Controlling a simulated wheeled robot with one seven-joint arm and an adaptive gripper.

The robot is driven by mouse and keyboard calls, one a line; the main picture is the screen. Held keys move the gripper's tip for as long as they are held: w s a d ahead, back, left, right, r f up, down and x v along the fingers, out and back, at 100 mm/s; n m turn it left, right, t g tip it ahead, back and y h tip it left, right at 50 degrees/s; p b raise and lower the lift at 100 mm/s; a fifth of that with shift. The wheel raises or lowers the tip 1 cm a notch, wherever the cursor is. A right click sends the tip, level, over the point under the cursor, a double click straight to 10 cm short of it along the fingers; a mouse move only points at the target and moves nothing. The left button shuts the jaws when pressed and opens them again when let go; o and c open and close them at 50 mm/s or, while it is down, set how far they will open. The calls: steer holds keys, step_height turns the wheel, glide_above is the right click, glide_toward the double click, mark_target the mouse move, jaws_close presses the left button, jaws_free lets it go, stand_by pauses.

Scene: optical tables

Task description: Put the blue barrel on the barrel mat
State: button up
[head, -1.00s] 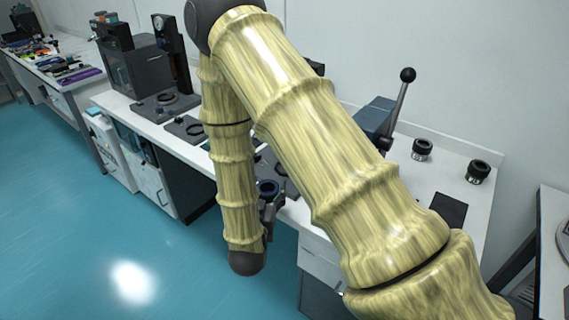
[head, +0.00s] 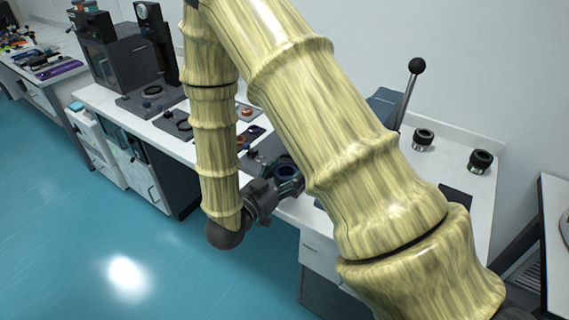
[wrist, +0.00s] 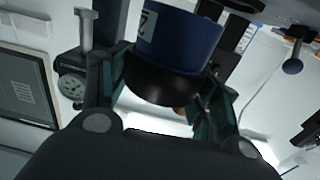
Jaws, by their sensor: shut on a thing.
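The blue barrel (wrist: 181,40) fills the upper middle of the wrist view, with a dark lower end and a pale label at its left. My gripper (wrist: 160,90) is shut on it, one finger on each side. In the head view the barrel (head: 288,173) shows as a dark ring with a blue inside, held in my gripper (head: 272,188) near the table's front edge. A flat dark mat (head: 456,199) lies on the right part of the table, partly hidden behind my arm; I cannot tell for sure that it is the barrel mat.
Two black-and-silver cylinders (head: 423,140) (head: 481,161) stand behind the dark mat. A press with a ball-topped lever (head: 411,90) stands left of them, partly hidden by my arm. Dark instruments (head: 150,88) stand on the table's left part. White table top is bare around the cylinders.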

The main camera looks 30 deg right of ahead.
steer(key=w+d+f+p, duration=0.1)
steer(key=w+d+p, duration=0.1)
steer(key=w+d, duration=0.1)
steer(key=w+d+f+p, duration=0.1)
steer(key=w+d+p, duration=0.1)
steer(key=w, duration=0.4)
steer(key=w+d+f+p, duration=0.1)
steer(key=w+d+p, duration=0.1)
steer(key=w+d, duration=0.2)
steer(key=shift+w+f, duration=0.2)
steer(key=shift+f, duration=0.3)
steer(key=shift+c, duration=0.6)
steer(key=shift+s+a+f, duration=0.1)
steer(key=shift+a+f, duration=0.05)
steer(key=shift+f, duration=0.2)
steer(key=o, duration=1.3)
steer(key=shift+f, duration=0.1)
